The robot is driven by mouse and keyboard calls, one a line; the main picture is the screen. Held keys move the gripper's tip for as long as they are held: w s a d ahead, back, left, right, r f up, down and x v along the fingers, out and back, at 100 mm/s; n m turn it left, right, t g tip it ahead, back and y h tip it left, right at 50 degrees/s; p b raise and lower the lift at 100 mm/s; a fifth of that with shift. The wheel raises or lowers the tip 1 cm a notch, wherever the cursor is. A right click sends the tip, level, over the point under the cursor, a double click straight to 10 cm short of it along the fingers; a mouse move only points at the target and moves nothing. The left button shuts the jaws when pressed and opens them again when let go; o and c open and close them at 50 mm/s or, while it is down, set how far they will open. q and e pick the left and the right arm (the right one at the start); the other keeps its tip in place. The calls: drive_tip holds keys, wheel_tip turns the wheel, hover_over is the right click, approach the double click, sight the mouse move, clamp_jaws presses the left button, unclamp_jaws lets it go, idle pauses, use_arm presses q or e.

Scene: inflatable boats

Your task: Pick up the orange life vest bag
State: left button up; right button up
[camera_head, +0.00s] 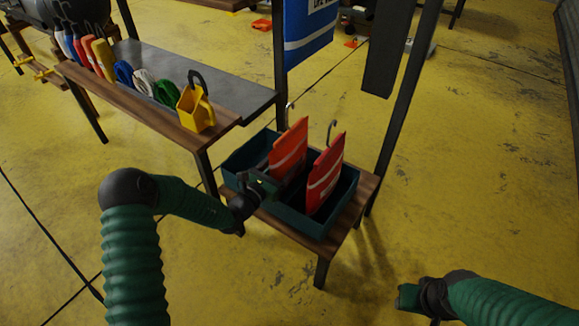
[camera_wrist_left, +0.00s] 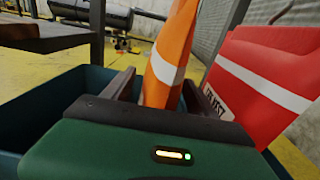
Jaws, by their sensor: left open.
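The orange life vest bag (camera_head: 289,149) stands upright in a dark teal bin (camera_head: 290,219), with a hook at its top. In the left wrist view the orange bag (camera_wrist_left: 172,58), with a white band, rises between the two dark fingers. My left gripper (camera_head: 270,172) is open at the bag's near left side. I cannot tell whether the fingers touch it. A red bag (camera_head: 326,174) with a hook stands to the right in the same bin; it also shows in the left wrist view (camera_wrist_left: 265,78). My right gripper (camera_head: 410,298) is low at the right, its fingers unclear.
The bin sits on a small wooden table (camera_head: 346,227). A longer bench (camera_head: 180,125) at the left holds a yellow container (camera_head: 196,110), coiled straps and several bottles. A dark post (camera_head: 405,100) rises behind the small table. The yellow floor at right is mostly free.

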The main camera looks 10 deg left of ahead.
use_arm(q)
clamp_jaws()
idle(0.3)
